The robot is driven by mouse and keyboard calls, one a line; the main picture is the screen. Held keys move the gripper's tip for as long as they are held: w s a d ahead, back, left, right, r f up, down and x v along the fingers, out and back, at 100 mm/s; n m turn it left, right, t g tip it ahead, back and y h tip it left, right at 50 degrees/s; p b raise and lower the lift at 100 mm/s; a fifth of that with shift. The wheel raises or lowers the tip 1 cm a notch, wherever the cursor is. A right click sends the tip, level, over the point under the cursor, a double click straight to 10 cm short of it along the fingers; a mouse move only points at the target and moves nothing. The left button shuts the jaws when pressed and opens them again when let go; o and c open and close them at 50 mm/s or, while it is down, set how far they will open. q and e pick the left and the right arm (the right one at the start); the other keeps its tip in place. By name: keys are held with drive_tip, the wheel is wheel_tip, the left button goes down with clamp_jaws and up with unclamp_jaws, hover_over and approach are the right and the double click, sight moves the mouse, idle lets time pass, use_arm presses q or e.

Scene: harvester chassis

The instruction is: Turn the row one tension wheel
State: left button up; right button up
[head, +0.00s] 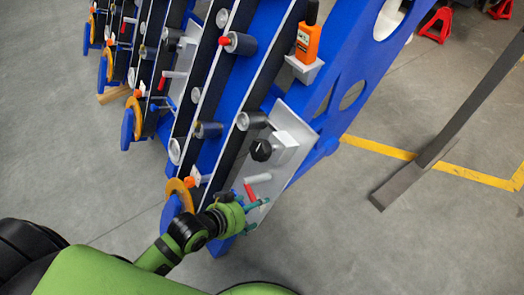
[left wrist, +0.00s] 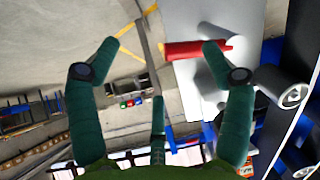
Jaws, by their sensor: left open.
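The nearest row ends in a grey metal plate (head: 290,125). A black faceted knob (head: 262,150) sits on a pale block there; I cannot tell for certain whether it is the row one tension wheel. Below it a red handle (head: 250,192) stands beside a pale cylinder (head: 258,179). My left gripper (head: 258,214) is at the plate's lower end, just below the red handle, with its teal fingers apart. In the left wrist view the gripper (left wrist: 160,48) is open and empty. The red handle (left wrist: 183,49) lies behind its right fingertip; contact cannot be told. My right gripper is out of view.
Blue row frames with rollers (head: 240,43) run up to the left. An orange handheld device (head: 308,40) sits on a bracket above the plate. An orange disc (head: 179,194) is left of my gripper.

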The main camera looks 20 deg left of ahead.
sight(255, 156)
use_arm(q)
drive_tip(key=w+r+t+h, duration=0.1)
drive_tip(key=r, duration=0.1)
drive_tip(key=w+d+r+t+h, duration=0.1)
drive_tip(key=w+h, duration=0.1)
drive_tip(key=shift+r+m+t, duration=0.3)
drive_tip(key=shift+r, duration=0.1)
drive_tip(key=w+a+r+t, duration=0.1)
drive_tip(key=w+a+r+n+t+h, duration=0.1)
drive_tip(key=a+r, duration=0.1)
drive_tip(key=w+a+r+t, duration=0.1)
drive_tip(key=a+r+t, duration=0.1)
drive_tip(key=shift+w+a+r+h, duration=0.1)
drive_tip(key=shift+a+h, duration=0.1)
drive_tip(key=shift+h, duration=0.1)
drive_tip(key=shift+w+r+n+t, duration=0.15)
drive_tip(key=shift+w+n+t, duration=0.1)
drive_tip(key=shift+n+t, duration=0.05)
drive_tip(key=x, duration=0.6)
drive_tip(key=shift+w+d, duration=0.2)
drive_tip(key=shift+s, duration=0.1)
drive_tip(key=c, duration=1.1)
